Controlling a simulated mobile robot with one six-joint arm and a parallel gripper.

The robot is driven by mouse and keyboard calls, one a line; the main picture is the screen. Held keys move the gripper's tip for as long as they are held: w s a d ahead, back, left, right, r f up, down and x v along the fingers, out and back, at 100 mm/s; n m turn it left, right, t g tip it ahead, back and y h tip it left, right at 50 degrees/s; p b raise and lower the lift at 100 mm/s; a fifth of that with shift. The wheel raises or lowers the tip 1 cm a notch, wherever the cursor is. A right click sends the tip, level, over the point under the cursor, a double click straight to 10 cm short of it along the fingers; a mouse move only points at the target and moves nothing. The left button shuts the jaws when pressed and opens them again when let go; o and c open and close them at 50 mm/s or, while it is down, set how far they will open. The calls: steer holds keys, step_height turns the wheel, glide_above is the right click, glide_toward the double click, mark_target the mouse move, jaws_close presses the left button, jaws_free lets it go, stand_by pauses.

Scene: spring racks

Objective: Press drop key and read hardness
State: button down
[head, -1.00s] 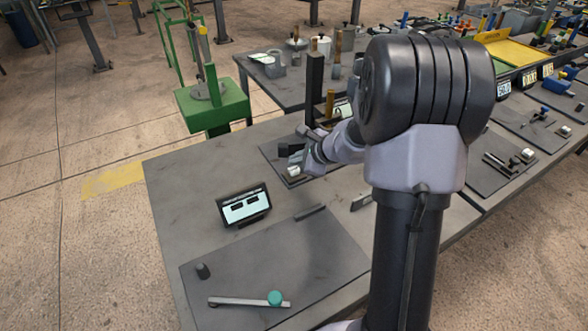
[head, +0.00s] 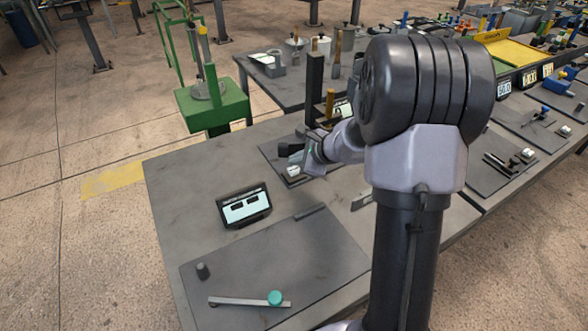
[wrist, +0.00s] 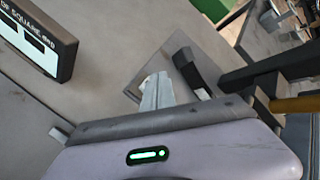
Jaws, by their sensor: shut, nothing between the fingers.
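A hardness stand with a black upright column (head: 314,90) and a brass-coloured cylinder (head: 330,103) rises at the far side of the table. A small silver block (head: 293,171) sits on the plate at its foot. My gripper (head: 297,153) is shut and empty, low beside the column and just above the block. In the wrist view my gripper (wrist: 168,82) reaches toward the stand, whose column (wrist: 270,72) lies at the right. A dark-framed display (head: 245,207) stands on the table, left of and nearer than the gripper; its readout is too small to read. I cannot pick out the drop key.
A green machine (head: 212,100) stands beyond the table. Bare tabletop lies around the display.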

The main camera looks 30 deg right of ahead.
mark_target(296, 171)
steer(key=shift+f+b, duration=0.45)
steer(key=shift+b, duration=0.1)
steer(key=shift+f+b, duration=0.5)
steer(key=shift+b, duration=0.05)
stand_by(0.5)
stand_by(0.3)
steer(key=shift+r+p, duration=0.7)
steer(key=shift+r, duration=0.25)
step_height(296, 171, up, 5)
steer(key=p, duration=0.4)
steer(key=shift+r, duration=0.1)
